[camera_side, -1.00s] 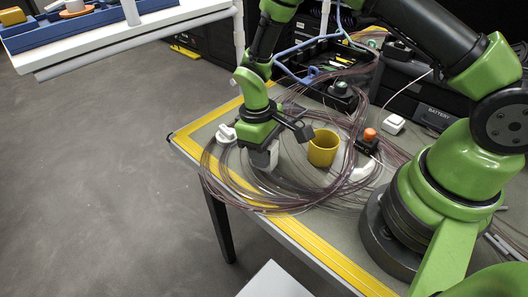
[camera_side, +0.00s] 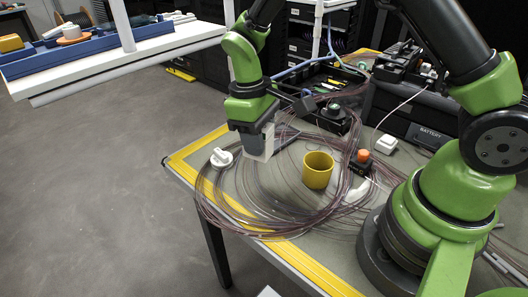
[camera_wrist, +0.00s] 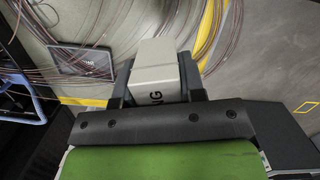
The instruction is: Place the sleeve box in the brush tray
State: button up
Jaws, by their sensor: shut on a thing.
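The sleeve box is a pale grey-white block (camera_side: 258,146), also filling the middle of the wrist view (camera_wrist: 162,60) with dark letters on its near side. My gripper (camera_side: 256,134) is shut on it, one finger on each side in the wrist view (camera_wrist: 158,88). The box hangs just above the table's left part, over looped fibre. A blue tray (camera_side: 90,52) on the white shelf at the upper left holds several items. A black tray (camera_side: 318,113) with tools stands at the table's back. I cannot tell which is the brush tray.
Coiled brown fibre (camera_side: 225,205) spreads over the table. A white knob-like part (camera_side: 221,158), a yellow cup (camera_side: 318,170) and an orange-topped bottle (camera_side: 362,158) stand nearby. Open floor lies left.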

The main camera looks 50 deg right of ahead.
jog(key=w+d+n+h, duration=0.1)
jog(key=w+d+n, duration=0.4)
jog(key=d+n, duration=0.3)
jog(key=r+n+t, duration=0.1)
jog(key=n+t, duration=0.1)
jog(key=n, duration=0.5)
send_over(279, 136)
jog(key=f, duration=0.9)
jog(key=shift+a+f, duration=0.35)
jog(key=shift+f, duration=0.15)
jog(key=o, duration=0.9)
